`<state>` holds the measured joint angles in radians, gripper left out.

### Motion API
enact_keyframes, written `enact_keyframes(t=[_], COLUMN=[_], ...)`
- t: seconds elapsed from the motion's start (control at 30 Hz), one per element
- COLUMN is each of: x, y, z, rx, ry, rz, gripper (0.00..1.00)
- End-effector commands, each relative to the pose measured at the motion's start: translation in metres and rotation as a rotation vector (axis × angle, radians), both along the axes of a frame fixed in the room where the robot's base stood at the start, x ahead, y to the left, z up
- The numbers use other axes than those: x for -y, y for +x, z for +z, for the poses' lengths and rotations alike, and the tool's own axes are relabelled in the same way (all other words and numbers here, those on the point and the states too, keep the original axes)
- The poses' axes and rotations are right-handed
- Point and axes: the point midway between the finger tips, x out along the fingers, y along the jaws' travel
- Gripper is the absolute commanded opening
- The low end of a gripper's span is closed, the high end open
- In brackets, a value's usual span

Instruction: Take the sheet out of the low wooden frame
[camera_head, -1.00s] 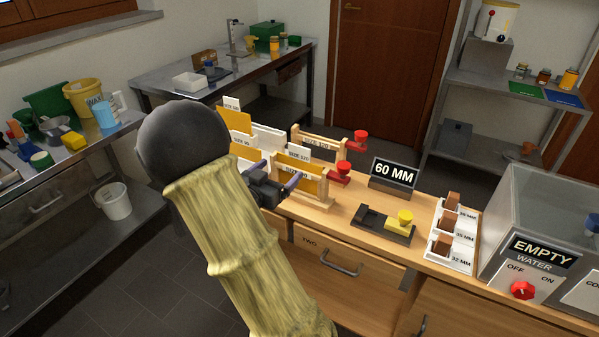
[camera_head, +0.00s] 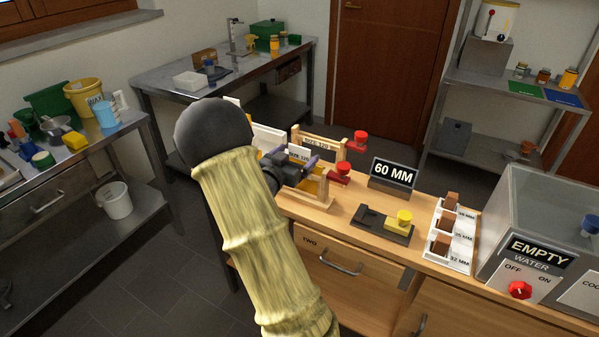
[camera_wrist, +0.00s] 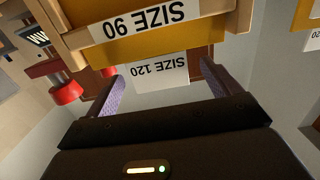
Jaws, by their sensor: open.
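The low wooden frame (camera_head: 325,189) stands on the wooden bench, with a red knob (camera_head: 344,168) at its right end. In the wrist view its rail (camera_wrist: 242,16) carries a "SIZE 90" label. A yellow sheet (camera_head: 312,186) stands in it, also in the wrist view (camera_wrist: 150,49), with a white tab (camera_wrist: 162,72) reading "SIZE 120" upside down. My gripper (camera_head: 308,167) is at the top of this frame, open. In the wrist view its fingers (camera_wrist: 165,88) lie either side of the tab, with gaps visible. My wrist hides the frame's left part.
Another wooden frame (camera_head: 320,142) with a red knob (camera_head: 361,137) stands close behind.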

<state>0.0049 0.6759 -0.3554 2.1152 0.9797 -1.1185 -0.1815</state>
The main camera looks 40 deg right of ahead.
Motion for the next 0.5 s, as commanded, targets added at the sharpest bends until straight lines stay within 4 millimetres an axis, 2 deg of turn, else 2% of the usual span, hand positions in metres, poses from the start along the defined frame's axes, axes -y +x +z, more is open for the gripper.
enact_keyframes(t=[0.1, 0.2, 0.5], x=[0.02, 0.031, 0.035], y=[0.006, 0.011, 0.014], z=[0.003, 0.001, 0.0], rx=[0.001, 0.0, 0.0], ry=[-0.002, -0.001, -0.001], rz=[-0.005, -0.002, 0.0], gripper=[0.89, 0.89, 0.89])
